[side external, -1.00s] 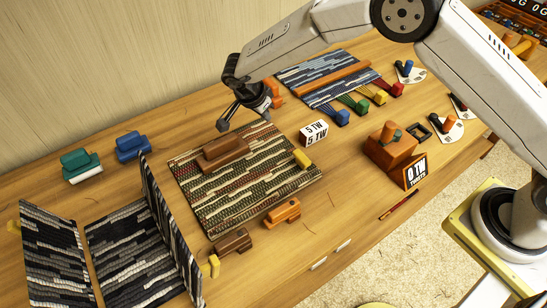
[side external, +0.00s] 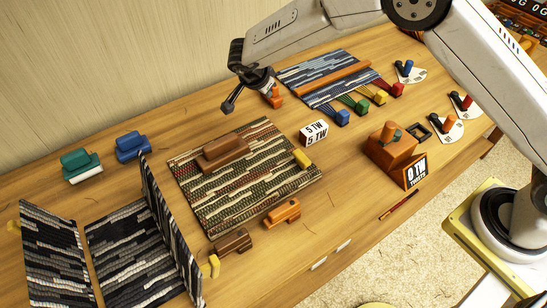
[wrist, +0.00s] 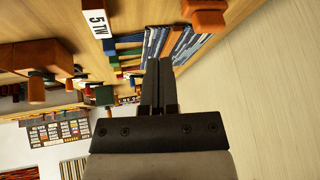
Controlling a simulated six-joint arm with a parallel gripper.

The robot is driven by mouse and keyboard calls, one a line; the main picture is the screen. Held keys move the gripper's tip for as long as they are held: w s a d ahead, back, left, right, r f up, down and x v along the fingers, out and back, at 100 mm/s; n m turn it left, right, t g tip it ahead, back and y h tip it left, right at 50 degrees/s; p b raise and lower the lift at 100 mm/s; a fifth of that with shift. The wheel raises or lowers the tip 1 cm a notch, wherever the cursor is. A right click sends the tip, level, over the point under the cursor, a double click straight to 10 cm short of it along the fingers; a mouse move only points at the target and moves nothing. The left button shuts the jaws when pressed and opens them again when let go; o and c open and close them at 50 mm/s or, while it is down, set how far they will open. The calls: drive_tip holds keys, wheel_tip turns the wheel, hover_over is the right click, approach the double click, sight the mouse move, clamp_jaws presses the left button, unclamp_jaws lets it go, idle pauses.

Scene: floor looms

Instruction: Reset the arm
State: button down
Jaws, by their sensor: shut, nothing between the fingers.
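My gripper (side external: 228,106) is up above the table, near the wall and beyond the far edge of the green-and-brown woven mat (side external: 222,217). In the wrist view my gripper (wrist: 160,62) has its two dark fingers together, with nothing between them. The fingers point toward the blue striped woven piece (wrist: 187,42). My gripper touches no object that I can see.
A folded dark woven panel (side external: 165,225) stands at left. A white "5 TW" block (side external: 314,133) and an orange box (side external: 388,155) stand to the right. Bare table lies between them.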

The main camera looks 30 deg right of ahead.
drive_tip(key=d+r+n+t+y, duration=0.3)
drive_tip(key=d+r+n+t, duration=0.35)
drive_tip(key=r, duration=0.35)
drive_tip(key=s+d+f+n+g, duration=0.1)
drive_tip(key=s+d+n+g, duration=0.1)
drive_tip(key=s, duration=0.7)
drive_tip(key=s+d+f+n+g+y, duration=0.1)
drive_tip(key=s+d+f+n+g, duration=0.1)
drive_tip(key=s, duration=0.8)
drive_tip(key=s+d+f+n+g+y, duration=0.1)
drive_tip(key=s+d+n+g, duration=0.1)
drive_tip(key=s, duration=0.7)
drive_tip(key=shift+s+f+n+g, duration=0.2)
drive_tip(key=shift+n+g, duration=0.25)
drive_tip(key=shift+n, duration=0.8)
